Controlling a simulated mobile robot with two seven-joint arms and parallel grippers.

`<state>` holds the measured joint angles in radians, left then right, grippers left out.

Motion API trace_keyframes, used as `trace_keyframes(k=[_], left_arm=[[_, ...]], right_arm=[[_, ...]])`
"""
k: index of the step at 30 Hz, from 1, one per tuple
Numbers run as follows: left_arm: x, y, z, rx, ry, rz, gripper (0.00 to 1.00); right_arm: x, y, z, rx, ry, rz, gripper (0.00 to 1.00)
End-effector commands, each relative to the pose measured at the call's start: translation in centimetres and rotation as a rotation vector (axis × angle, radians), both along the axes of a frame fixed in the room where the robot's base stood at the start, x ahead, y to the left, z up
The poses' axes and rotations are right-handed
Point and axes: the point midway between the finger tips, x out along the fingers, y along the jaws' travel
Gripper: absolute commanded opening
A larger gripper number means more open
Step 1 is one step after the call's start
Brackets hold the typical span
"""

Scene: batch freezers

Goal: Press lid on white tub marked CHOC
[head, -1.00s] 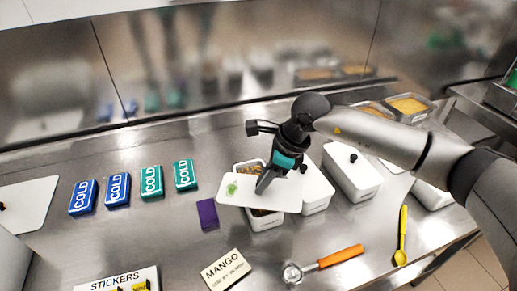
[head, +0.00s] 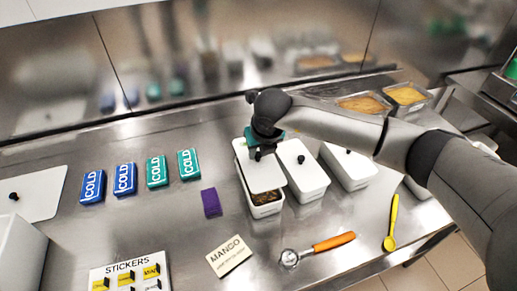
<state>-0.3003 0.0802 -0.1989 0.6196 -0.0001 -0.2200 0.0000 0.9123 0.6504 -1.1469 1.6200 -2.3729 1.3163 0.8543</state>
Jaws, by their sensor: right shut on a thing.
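A white tub (head: 266,211) stands on the steel counter with dark brown contents showing at its front end. I cannot see a CHOC mark on it. A white lid (head: 265,178) lies over the rear and middle of this tub, roughly in line with it. The front end is uncovered, and I cannot tell whether the lid touches the rim. My right gripper (head: 258,153) is shut on the lid near its far end; its fingers are partly hidden by the wrist. My left gripper is not in view.
Lidded white tubs (head: 304,176) stand close on the right. A purple block (head: 211,202), a MANGO card (head: 228,256), an orange-handled scoop (head: 333,242) and a yellow spoon (head: 392,222) lie around. Several COLD packs (head: 125,179) and a STICKERS sheet (head: 128,277) are left.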

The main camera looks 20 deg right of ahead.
Motion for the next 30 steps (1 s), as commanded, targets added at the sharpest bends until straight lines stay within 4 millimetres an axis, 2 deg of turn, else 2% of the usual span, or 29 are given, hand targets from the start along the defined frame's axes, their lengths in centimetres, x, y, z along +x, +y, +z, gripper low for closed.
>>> trace_keyframes(k=[18, 30], left_arm=[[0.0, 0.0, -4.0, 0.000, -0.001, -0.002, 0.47], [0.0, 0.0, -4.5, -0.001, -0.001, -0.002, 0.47]], right_arm=[[0.0, 0.0, -5.6, 0.000, 0.001, 0.003, 0.00], [0.0, 0.0, -6.1, 0.000, 0.001, 0.003, 0.00]])
